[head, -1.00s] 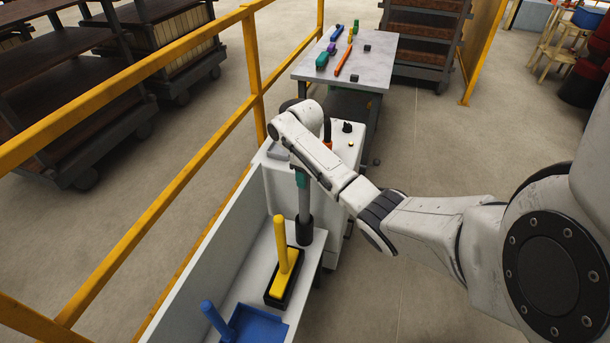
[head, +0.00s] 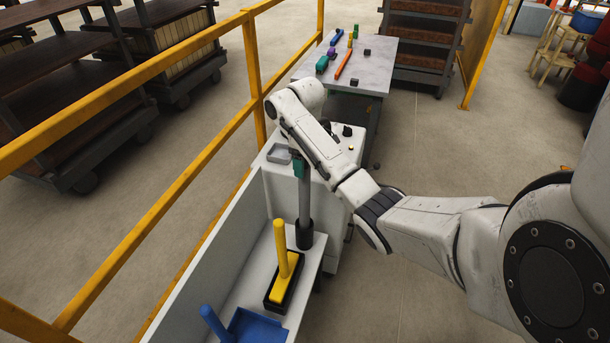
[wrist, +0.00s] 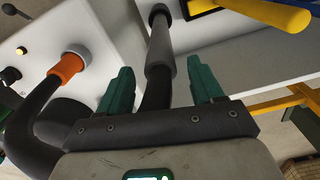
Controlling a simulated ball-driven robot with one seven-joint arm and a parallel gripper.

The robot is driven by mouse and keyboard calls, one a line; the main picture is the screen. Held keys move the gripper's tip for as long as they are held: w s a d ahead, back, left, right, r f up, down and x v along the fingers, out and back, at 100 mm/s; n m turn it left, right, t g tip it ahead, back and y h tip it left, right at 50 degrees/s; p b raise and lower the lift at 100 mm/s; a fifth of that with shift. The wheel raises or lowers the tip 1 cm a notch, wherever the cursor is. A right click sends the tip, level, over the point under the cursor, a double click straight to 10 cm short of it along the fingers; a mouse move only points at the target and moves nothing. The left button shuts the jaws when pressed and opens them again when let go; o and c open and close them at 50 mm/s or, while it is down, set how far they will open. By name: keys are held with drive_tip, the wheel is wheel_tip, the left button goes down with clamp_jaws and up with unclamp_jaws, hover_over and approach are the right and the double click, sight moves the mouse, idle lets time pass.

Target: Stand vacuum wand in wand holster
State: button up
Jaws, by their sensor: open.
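The vacuum wand (head: 304,203) is a grey tube standing upright in the head view. Its lower end is in the wand holster (head: 304,236), a dark round cup on the white shelf. In the wrist view the wand (wrist: 160,50) runs from its black upper part to the dark holster (wrist: 158,12). My gripper (wrist: 160,66) is open, with its green fingers apart on either side of the wand's black upper part, not closed on it. In the head view my arm hides most of the gripper, and a green finger (head: 298,167) shows beside the wand's top.
A yellow-handled brush (head: 284,262) and a blue dustpan (head: 252,325) are on the shelf near the holster. A black hose with an orange collar (wrist: 68,68) joins the white machine. A yellow railing (head: 180,160) runs along the left. A table (head: 370,70) with tools stands behind.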

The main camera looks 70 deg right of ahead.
wheel_tip(320, 180, up, 4)
drive_tip(key=shift+f+p, duration=0.1)
drive_tip(key=shift+p, duration=0.5)
drive_tip(key=shift+r+p, duration=0.7)
drive_tip(key=shift+r, duration=0.05)
drive_tip(key=w+a+f+t+y, duration=0.15)
drive_tip(key=a+f, duration=0.25)
drive_tip(key=a, duration=0.5)
drive_tip(key=w+a+f+h, duration=0.1)
drive_tip(key=w+a+f, duration=0.25)
drive_tip(key=a, duration=0.65)
drive_tip(key=s+a+f+y, duration=0.1)
drive_tip(key=s+a+f, duration=0.15)
drive_tip(key=a, duration=0.35)
drive_tip(key=s+a+f, duration=0.2)
drive_tip(key=s+a, duration=0.1)
drive_tip(key=a, duration=0.2)
drive_tip(key=s+a+h, duration=0.1)
drive_tip(key=s+a, duration=0.1)
drive_tip(key=s, duration=0.6)
drive_tip(key=s+a, duration=0.3)
drive_tip(key=s, duration=0.5)
drive_tip(key=shift+s+a+h, duration=0.15)
drive_tip(key=shift+s+h, duration=0.2)
